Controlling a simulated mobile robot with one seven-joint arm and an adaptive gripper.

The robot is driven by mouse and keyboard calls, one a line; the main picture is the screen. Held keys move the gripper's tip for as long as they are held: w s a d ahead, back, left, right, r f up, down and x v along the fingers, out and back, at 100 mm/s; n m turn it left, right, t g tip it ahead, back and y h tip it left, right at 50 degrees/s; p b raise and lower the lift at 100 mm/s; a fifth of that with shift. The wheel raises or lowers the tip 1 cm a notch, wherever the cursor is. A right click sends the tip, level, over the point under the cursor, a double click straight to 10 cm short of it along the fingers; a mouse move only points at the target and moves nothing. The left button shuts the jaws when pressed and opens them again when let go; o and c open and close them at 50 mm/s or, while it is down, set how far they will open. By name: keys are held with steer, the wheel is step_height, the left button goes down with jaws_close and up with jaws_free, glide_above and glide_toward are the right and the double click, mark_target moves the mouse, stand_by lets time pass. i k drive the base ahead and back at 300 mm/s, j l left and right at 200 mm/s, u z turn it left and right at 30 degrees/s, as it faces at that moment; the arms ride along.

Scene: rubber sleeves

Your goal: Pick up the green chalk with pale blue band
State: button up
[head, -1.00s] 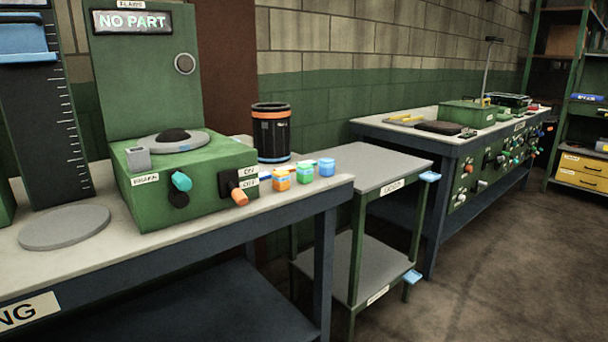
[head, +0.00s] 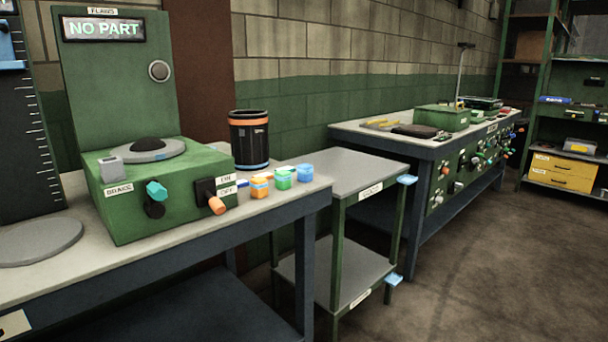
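The green chalk with pale blue band (head: 283,178) is a small block near the right end of the near workbench. It stands between an orange block with a pale band (head: 260,186) on its left and a blue block (head: 305,173) on its right. More small blue and orange pieces lie just behind them, partly hidden. My gripper is not in view.
A green machine (head: 165,190) with knobs and an orange-tipped lever stands left of the chalks on the workbench (head: 240,225). A black bin with orange band (head: 249,140) stands behind them. A grey two-shelf cart (head: 350,172) adjoins on the right. Open floor (head: 480,270) lies at right.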

mark_target(282, 177)
steer(key=u, duration=2.1)
steer(key=z, duration=2.1)
steer(key=i+z, duration=0.4)
steer(key=i, duration=0.4)
